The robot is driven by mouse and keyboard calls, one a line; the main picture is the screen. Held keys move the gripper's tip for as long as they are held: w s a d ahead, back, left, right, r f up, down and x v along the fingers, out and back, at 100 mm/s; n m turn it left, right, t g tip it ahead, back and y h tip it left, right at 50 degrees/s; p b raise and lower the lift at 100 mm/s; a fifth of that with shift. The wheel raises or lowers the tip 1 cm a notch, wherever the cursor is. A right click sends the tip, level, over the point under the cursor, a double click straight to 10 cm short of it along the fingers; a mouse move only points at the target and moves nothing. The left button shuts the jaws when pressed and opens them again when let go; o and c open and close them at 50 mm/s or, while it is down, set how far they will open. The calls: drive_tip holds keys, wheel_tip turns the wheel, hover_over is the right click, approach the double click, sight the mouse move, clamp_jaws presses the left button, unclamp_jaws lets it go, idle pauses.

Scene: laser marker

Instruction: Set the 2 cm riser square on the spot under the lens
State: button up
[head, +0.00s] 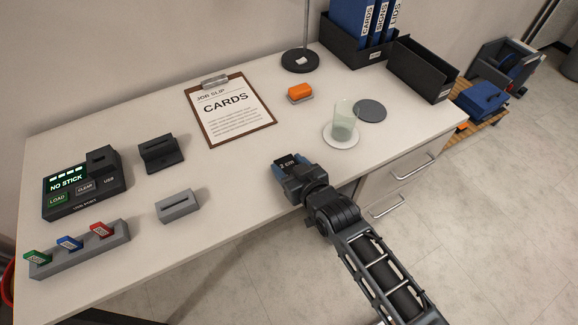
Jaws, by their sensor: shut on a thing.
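The riser (288,162) is a small dark block with a white "2 cm" label on top. My gripper (292,178) is shut on it, with blue-grey fingers at its sides. It is at the front edge of the desk; I cannot tell whether the riser touches the desktop or is held just above it. The lens and the spot under it cannot be made out in this view.
The desk (235,190) has bare room left of my gripper. A glass (343,118) on a white coaster and a dark disc (370,110) stand behind. A clipboard (231,112), an orange-topped block (300,92) and a NO STICK console (84,185) lie farther off.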

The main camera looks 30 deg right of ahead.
sight(290, 168)
wheel_tip(290, 168, up, 3)
drive_tip(key=shift+r, duration=0.2)
drive_tip(key=s+d+r+b, duration=0.1)
drive_tip(key=s+d+r, duration=0.5)
drive_tip(key=d, duration=0.3)
drive_tip(key=shift+s+d+r+b, duration=0.2)
drive_tip(key=shift+d+r+b, duration=0.2)
drive_tip(key=shift+r, duration=0.25)
